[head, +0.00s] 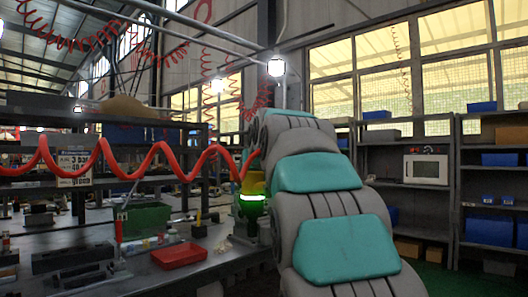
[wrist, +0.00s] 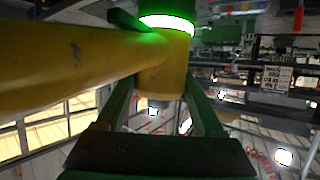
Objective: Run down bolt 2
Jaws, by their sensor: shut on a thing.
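My gripper (wrist: 160,88) is shut on a yellow power tool (wrist: 70,68), its two green fingers on either side of the yellow cylinder. A thick yellow tube runs off to the left in the wrist view. A green section with a glowing green-white ring (wrist: 166,22) joins the cylinder. In the head view the yellow tool (head: 253,182) with its lit green ring shows at the end of my arm, above the bench's right end. My arm hides much of that spot. I cannot make out bolt 2 or a numbered valve block in either view.
A bench with a red tray (head: 179,255), a green bin (head: 146,220) and a dark block (head: 72,258) lies left. A red coiled hose (head: 100,165) crosses in front of it. Shelves with blue bins (head: 490,230) and a white microwave-like box (head: 425,168) stand right.

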